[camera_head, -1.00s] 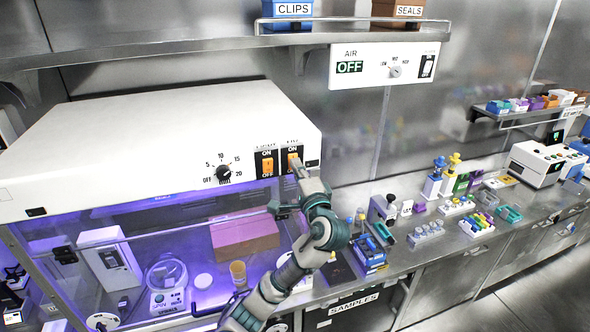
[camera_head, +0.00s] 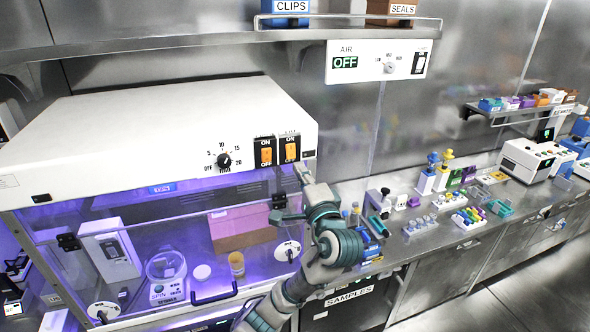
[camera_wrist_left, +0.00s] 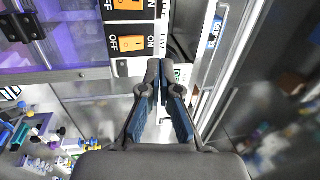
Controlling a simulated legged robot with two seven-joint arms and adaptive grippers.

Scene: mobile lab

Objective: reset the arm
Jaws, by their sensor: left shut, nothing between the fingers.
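My left gripper (camera_head: 302,174) is shut and empty, just below the right end of the cabinet's control panel. In the left wrist view the gripper (camera_wrist_left: 158,72) has its fingertips together near the lower edge of the switch plates, and I cannot tell whether they touch anything. Two orange rocker switches show on the white cabinet (camera_head: 150,130): the left switch (camera_head: 266,151) and the right switch (camera_head: 291,150). Both are in clear view in the head view, next to a round timer dial (camera_head: 223,160). My right gripper is in neither view.
The cabinet's glass front (camera_head: 130,240) is lit purple, with a spin device (camera_head: 166,275) and a pink box (camera_head: 240,226) behind it. The steel counter (camera_head: 405,242) to the right carries racks and small labware. An AIR panel (camera_head: 377,62) hangs on the wall above.

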